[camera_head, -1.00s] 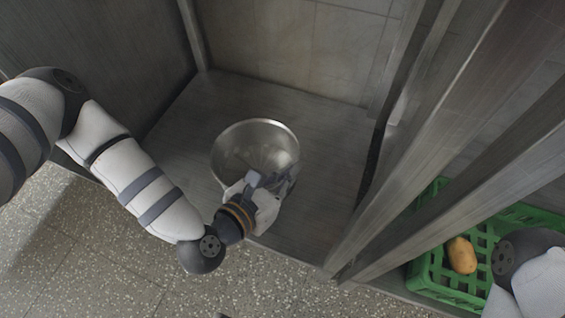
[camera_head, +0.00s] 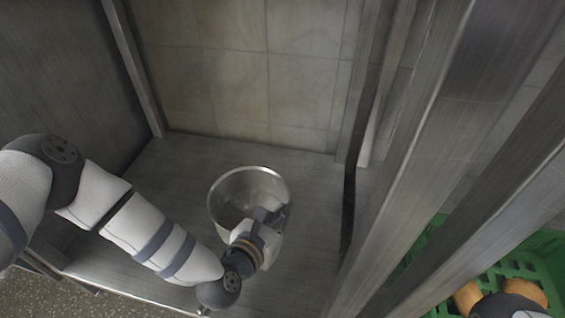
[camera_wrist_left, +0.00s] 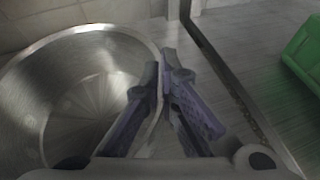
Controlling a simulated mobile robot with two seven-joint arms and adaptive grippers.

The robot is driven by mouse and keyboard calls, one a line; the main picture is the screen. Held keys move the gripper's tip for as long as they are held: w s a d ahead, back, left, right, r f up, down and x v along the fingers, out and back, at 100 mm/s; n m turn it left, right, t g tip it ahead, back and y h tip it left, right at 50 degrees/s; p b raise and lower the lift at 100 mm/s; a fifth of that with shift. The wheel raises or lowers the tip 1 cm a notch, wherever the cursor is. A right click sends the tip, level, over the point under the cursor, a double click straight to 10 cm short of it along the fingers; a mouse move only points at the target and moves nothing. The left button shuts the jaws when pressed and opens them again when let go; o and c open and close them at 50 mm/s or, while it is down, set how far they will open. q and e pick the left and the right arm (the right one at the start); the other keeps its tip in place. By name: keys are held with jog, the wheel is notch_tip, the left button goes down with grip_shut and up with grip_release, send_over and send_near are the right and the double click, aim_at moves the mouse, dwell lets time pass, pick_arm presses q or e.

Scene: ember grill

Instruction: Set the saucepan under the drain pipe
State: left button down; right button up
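The saucepan (camera_head: 227,203) is a shiny round metal pan, upright and empty, in the steel cabinet bay in the head view. It also fills the left of the left wrist view (camera_wrist_left: 60,95). My left gripper (camera_head: 270,217) is at its near right rim. In the left wrist view its two fingers (camera_wrist_left: 165,85) close on the pan's wall from both sides. I cannot tell whether the pan's bottom touches the cabinet floor. No drain pipe shows in either view. My right gripper is out of view.
The steel cabinet floor (camera_head: 190,160) is bare around the pan. A tiled wall (camera_head: 260,85) closes the back. Steel posts (camera_head: 425,150) stand to the right. Beyond them is a green crate (camera_head: 525,268) with potato-like items (camera_head: 467,298).

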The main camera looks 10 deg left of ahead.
pick_arm(q)
notch_tip(320, 180, down, 3)
jog(key=shift+w+f+b, duration=0.1)
jog(key=shift+f+b, duration=0.1)
jog(key=shift+b, duration=0.4)
jog(key=shift+r, duration=0.1)
jog(key=shift+f, duration=0.4)
jog(key=c, duration=1.8)
grip_release()
